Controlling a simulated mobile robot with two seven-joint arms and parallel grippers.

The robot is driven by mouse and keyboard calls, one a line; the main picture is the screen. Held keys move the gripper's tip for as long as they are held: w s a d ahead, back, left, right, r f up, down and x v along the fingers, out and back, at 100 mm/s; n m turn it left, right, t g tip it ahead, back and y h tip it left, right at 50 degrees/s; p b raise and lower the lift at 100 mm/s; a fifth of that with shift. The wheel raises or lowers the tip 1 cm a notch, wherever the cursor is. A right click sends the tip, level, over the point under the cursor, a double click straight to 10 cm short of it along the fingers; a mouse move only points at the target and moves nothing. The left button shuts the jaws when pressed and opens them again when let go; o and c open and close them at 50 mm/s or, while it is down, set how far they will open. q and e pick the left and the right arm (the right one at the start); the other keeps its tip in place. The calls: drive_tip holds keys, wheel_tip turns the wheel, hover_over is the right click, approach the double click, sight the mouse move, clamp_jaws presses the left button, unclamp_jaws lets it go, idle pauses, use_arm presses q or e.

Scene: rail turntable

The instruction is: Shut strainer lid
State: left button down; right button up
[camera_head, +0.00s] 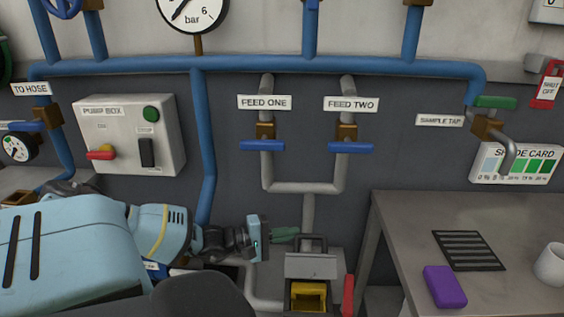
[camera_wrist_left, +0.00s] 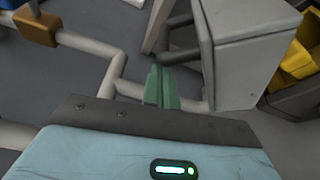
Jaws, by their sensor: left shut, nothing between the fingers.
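The strainer (camera_head: 290,307) stands low at the bottom centre of the head view, with a yellow basket (camera_head: 310,294) in its open top. Its grey lid (camera_head: 310,267) is raised behind the opening, with a dark handle frame at its upper edge. In the left wrist view the lid (camera_wrist_left: 240,75) is a tilted grey panel, with the yellow basket (camera_wrist_left: 297,62) beyond it. My left gripper (camera_head: 287,235) has green fingers, shut and empty, just left of the raised lid. The fingers (camera_wrist_left: 161,88) appear left of the lid in the wrist view; contact is unclear. My right gripper is out of view.
Grey pipes (camera_head: 308,210) rise behind the strainer to the blue feed valve handles (camera_head: 262,146). A red handle (camera_head: 348,295) stands right of the strainer. A grey table (camera_head: 400,222) at right holds a purple block (camera_head: 445,286) and a white mug (camera_head: 552,264).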

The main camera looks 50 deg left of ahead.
sight(287, 258)
use_arm(q)
drive_tip(key=shift+s+d+r+m, duration=0.1)
drive_tip(key=shift+s+d+m, duration=0.2)
drive_tip(key=shift+s, duration=0.1)
drive_tip(key=shift+s+d+r, duration=0.15)
drive_tip(key=shift+s+r, duration=0.05)
drive_tip(key=shift+s, duration=0.05)
drive_tip(key=shift+s+d+f+m+t+p, duration=0.15)
drive_tip(key=shift+d+m+t+p, duration=0.1)
drive_tip(key=shift+d+m+p, duration=0.25)
drive_tip(key=shift+s+d+m+t+p, duration=0.1)
drive_tip(key=shift+d+m+t+p, duration=0.2)
drive_tip(key=shift+m, duration=0.2)
drive_tip(key=s+d+m, duration=0.1)
drive_tip(key=s+d+f+m, duration=0.1)
drive_tip(key=s+d+m, duration=0.1)
drive_tip(key=shift+f+t+h, duration=0.25)
drive_tip(key=shift+t+h, duration=0.1)
drive_tip(key=shift+h, duration=0.05)
drive_tip(key=shift+s+d+f+m, duration=0.3)
drive_tip(key=shift+s+d+f, duration=0.6)
drive_tip(key=shift+d, duration=0.15)
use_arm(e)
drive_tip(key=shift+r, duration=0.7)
use_arm(q)
drive_tip(key=shift+d, duration=0.1)
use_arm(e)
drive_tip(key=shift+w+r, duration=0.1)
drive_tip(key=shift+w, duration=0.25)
